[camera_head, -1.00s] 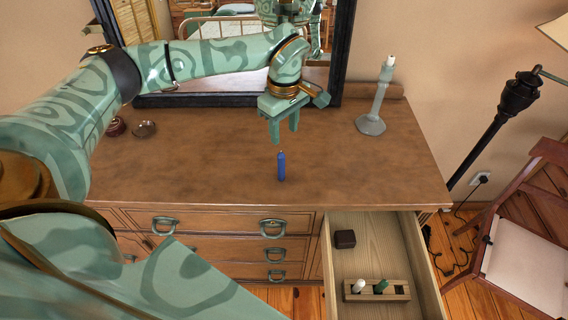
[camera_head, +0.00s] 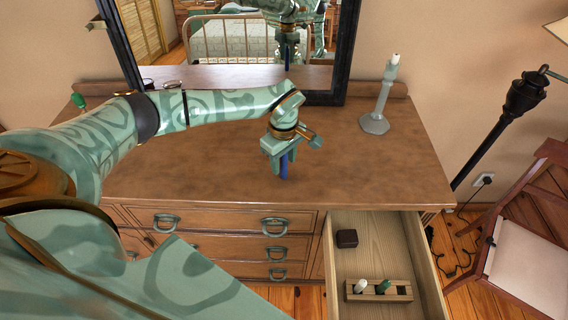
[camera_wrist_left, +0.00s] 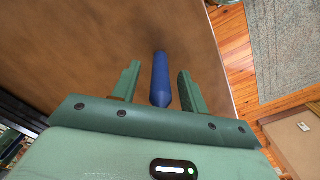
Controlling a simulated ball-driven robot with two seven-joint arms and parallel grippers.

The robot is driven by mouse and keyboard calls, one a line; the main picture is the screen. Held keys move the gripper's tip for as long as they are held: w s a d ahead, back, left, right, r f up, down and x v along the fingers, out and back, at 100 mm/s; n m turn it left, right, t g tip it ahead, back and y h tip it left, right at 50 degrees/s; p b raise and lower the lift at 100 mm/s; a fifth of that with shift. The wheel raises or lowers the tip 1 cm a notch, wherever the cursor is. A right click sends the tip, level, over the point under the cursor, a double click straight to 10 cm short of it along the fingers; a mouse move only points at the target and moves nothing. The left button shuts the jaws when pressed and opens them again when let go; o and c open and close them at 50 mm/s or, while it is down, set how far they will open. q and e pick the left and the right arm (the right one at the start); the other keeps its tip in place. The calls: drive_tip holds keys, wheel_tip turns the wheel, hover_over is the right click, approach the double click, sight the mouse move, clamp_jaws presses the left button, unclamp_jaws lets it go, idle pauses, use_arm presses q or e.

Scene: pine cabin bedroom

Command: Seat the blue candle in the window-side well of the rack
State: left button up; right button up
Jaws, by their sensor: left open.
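The blue candle (camera_head: 284,168) stands upright on the dresser top, partly hidden by my left gripper. My left gripper (camera_head: 284,158) has come down over it with its fingers open on either side. In the left wrist view the candle (camera_wrist_left: 161,80) stands between the two fingers, with a gap visible on both sides. The wooden rack (camera_head: 402,296) lies in the open drawer at the lower right. A white candle (camera_head: 361,286) and a green candle (camera_head: 383,286) stand in its wells; the right end holds no candle. My right gripper is out of view.
A dark block (camera_head: 347,238) lies in the drawer (camera_head: 345,268) behind the rack. A grey candlestick (camera_head: 375,123) with a white candle stands at the dresser's back right. A mirror (camera_head: 344,60) rises behind the gripper. The dresser top (camera_head: 350,172) right of the gripper is clear.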

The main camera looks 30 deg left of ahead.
use_arm(q)
clamp_jaws()
drive_tip(key=shift+r, duration=0.1)
